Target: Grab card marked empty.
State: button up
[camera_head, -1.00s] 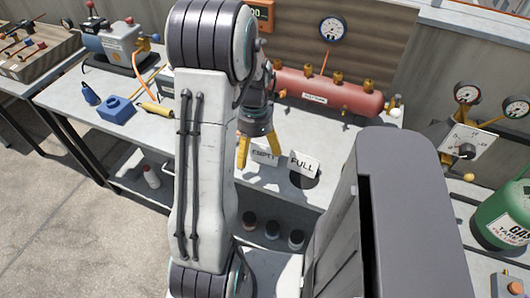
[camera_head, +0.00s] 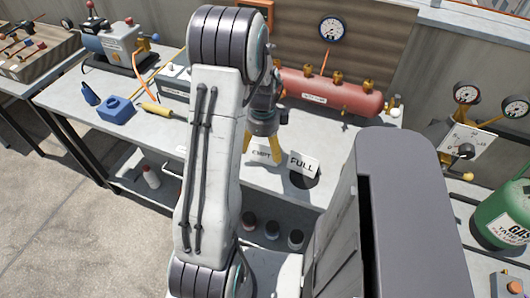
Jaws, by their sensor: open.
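The white card marked EMPTY (camera_head: 262,154) stands on the workbench top, left of the white card marked FULL (camera_head: 303,164). Its lettering is partly covered. My gripper (camera_head: 262,158) points down with its two yellow fingers apart, one showing at each side of the EMPTY card. The fingers appear open and nothing is held. I cannot tell from this view whether the fingers touch the card or how far in front of it they are.
A red manifold (camera_head: 325,95) with brass fittings lies behind the cards. A blue block (camera_head: 117,109) and a yellow-handled tool (camera_head: 157,109) lie to the left. Several jars (camera_head: 272,230) stand on the lower shelf. A green gas cylinder (camera_head: 503,215) is at right.

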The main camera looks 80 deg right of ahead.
aim_at(264, 152)
jog(key=shift+s+f, duration=0.1)
jog(key=shift+f, duration=2.15)
jog(key=shift+c, duration=0.3)
jog(key=c, duration=1.3)
jog(key=shift+o, duration=0.2)
